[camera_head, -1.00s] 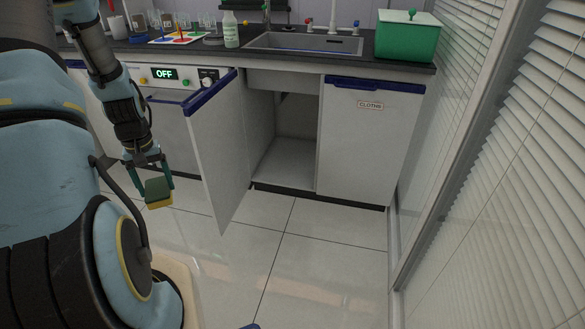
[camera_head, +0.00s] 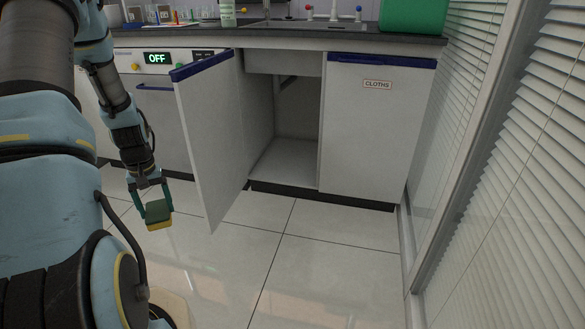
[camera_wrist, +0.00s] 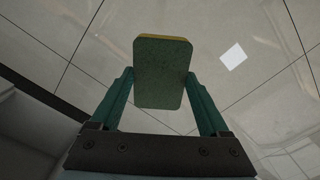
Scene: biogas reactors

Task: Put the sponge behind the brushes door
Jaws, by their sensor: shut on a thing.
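The sponge (camera_head: 158,213), green on one side and yellow on the other, is held between the two green fingers of my gripper (camera_head: 152,197). They are above the floor at the left, in front of and left of the open door. In the wrist view the sponge (camera_wrist: 163,72) sits between the fingertips of my gripper (camera_wrist: 160,85). A white cabinet door (camera_head: 212,140) with a blue top edge stands swung open toward me; no label shows on its visible face. The cabinet's open compartment (camera_head: 285,158) looks empty in the part that shows; the door hides some of its left side.
A closed door labelled CLOTHS (camera_head: 375,130) is right of the opening. An oven-like unit with an OFF display (camera_head: 158,58) is left. The counter (camera_head: 300,43) carries a green box (camera_head: 412,16) and bottle (camera_head: 227,14). Blinds (camera_head: 520,150) stand at right. The front floor (camera_head: 310,270) is clear.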

